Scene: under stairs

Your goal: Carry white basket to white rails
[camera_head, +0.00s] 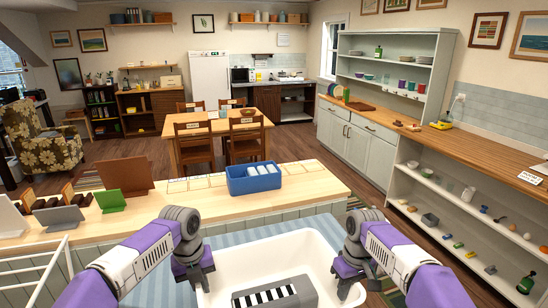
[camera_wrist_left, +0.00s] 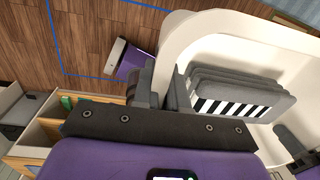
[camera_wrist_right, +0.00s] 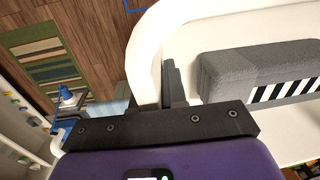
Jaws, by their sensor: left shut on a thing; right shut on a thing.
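The white basket (camera_head: 273,249) is a wide tub at the bottom of the head view, in front of me. A grey block with black and white stripes (camera_head: 275,295) lies in it. My left gripper (camera_head: 195,274) is shut on the basket's left rim, which also shows in the left wrist view (camera_wrist_left: 183,38). My right gripper (camera_head: 350,272) is shut on the right rim, seen in the right wrist view (camera_wrist_right: 147,60). The left wrist view shows several stacked grey pieces (camera_wrist_left: 235,95) inside. White rails (camera_head: 38,262) show at the lower left; their far extent is out of frame.
A wooden counter (camera_head: 190,213) crosses ahead, with a blue bin (camera_head: 253,180) and several tilted panels. A low shelf unit (camera_head: 470,215) with small items stands at the right. A dining table (camera_head: 190,147) with chairs is beyond. Wood floor shows between counter and shelves.

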